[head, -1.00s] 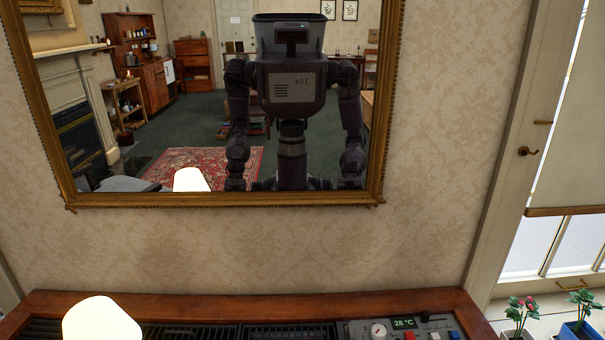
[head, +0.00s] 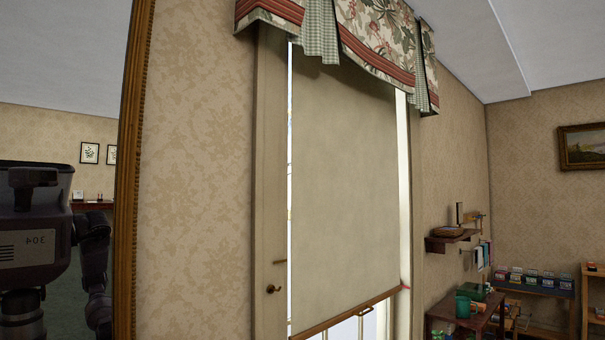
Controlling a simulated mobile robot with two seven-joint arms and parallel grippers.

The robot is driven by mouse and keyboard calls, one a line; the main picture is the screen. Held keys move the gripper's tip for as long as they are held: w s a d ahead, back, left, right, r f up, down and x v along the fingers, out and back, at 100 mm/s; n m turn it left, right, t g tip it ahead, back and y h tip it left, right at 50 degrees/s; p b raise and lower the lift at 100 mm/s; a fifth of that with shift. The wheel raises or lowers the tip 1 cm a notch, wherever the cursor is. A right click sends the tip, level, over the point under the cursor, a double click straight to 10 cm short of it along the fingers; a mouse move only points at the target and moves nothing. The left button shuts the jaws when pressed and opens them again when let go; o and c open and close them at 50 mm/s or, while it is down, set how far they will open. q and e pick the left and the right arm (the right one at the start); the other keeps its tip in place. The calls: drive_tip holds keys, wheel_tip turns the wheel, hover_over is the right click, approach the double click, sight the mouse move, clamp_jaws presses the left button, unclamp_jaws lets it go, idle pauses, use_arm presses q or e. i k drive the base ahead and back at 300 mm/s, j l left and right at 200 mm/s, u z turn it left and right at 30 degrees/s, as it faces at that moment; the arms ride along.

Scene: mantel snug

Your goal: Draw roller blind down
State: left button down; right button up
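The roller blind (head: 345,190) is a plain beige sheet hanging in the window to the right of the mirror. It covers most of the visible window. Its wooden bottom bar (head: 345,312) is near the lower edge of the head view, with bright panes and white glazing bars below it. The top of the blind is hidden behind a floral valance (head: 375,35). Neither of my real grippers is in view. Only my reflection shows in the mirror at the left, with no gripper visible in it.
The gilt mirror frame (head: 132,180) stands at the left. A small dark knob (head: 272,289) is on the window's left casing. At the right are a small wall shelf (head: 452,240), a wooden table (head: 468,318) with green items, and a low shelf of boxes (head: 537,290).

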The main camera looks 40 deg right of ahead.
sight(345, 227)
drive_tip(key=z, duration=1.65)
drive_tip(key=u, duration=0.3)
drive_tip(key=i+l+u, duration=0.1)
drive_tip(key=u, duration=0.25)
drive_tip(key=i+l+u, duration=0.1)
drive_tip(key=u, duration=0.25)
drive_tip(key=l+u, duration=0.35)
drive_tip(key=i+l+u, duration=0.1)
drive_tip(key=l+u, duration=0.15)
drive_tip(key=l, duration=0.15)
drive_tip(key=l+u, duration=0.55)
drive_tip(key=l, duration=1.6)
